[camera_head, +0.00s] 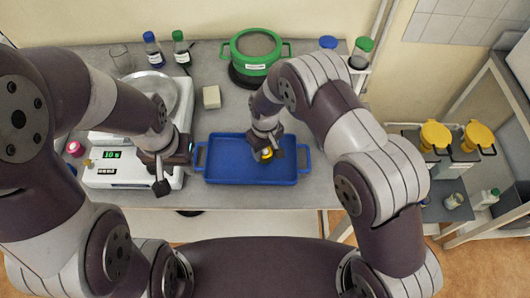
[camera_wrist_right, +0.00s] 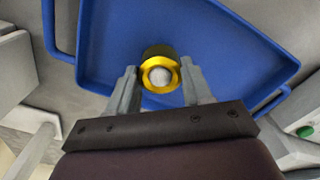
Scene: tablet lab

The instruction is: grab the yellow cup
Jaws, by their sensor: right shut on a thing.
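The yellow cup (camera_head: 267,154) is in the blue tray, mostly covered by my right gripper in the head view. In the right wrist view the yellow cup (camera_wrist_right: 159,72) shows its round yellow rim with something pale grey inside. My right gripper (camera_wrist_right: 160,88) has one finger on each side of the cup and is shut on it. In the head view my right gripper (camera_head: 268,152) is low over the tray. My left gripper (camera_head: 160,182) hangs over the white scale at the left; its fingers are too small to tell open from shut.
The blue tray (camera_head: 250,180) lies on the grey table. A white scale (camera_head: 120,181) stands left of it. A beige block (camera_head: 211,97), a green-rimmed pot (camera_head: 257,68) and capped bottles (camera_head: 154,50) stand behind. A shelf with yellow-topped containers (camera_head: 435,135) is at the right.

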